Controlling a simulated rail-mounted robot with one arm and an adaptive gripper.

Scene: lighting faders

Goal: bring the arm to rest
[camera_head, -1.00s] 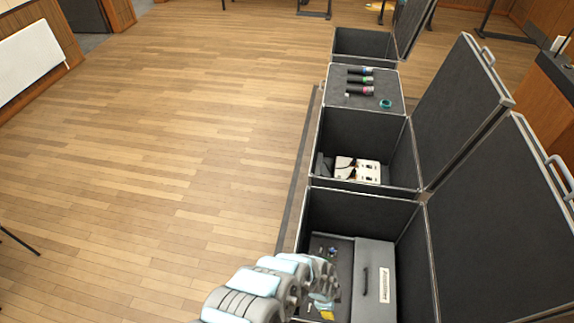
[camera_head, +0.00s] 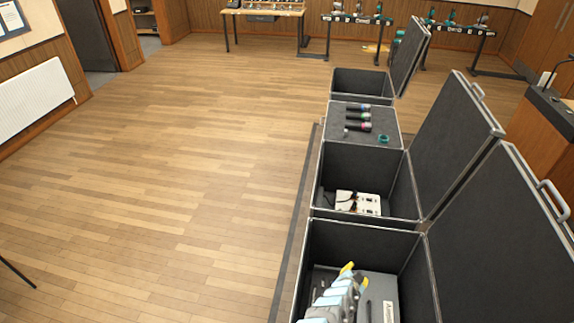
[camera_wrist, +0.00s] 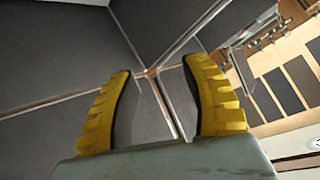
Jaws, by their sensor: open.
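My gripper (camera_head: 354,277) is over the nearest open case (camera_head: 313,262) in the head view, with its yellow fingertips pointing away from me. In the wrist view my gripper (camera_wrist: 163,100) has its two yellow ribbed fingers spread apart with nothing between them. Beyond the fingers the wrist view shows dark case lining (camera_wrist: 60,55) and metal edges. My arm hides part of the case floor and part of the grey box (camera_head: 386,292) inside it.
Raised case lids (camera_head: 500,240) stand along the right. The middle case holds a white device (camera_head: 357,203). Behind it, several handheld items (camera_head: 358,117) and a teal ring (camera_head: 383,139) lie on a dark top. The wooden floor (camera_head: 170,180) at left is clear.

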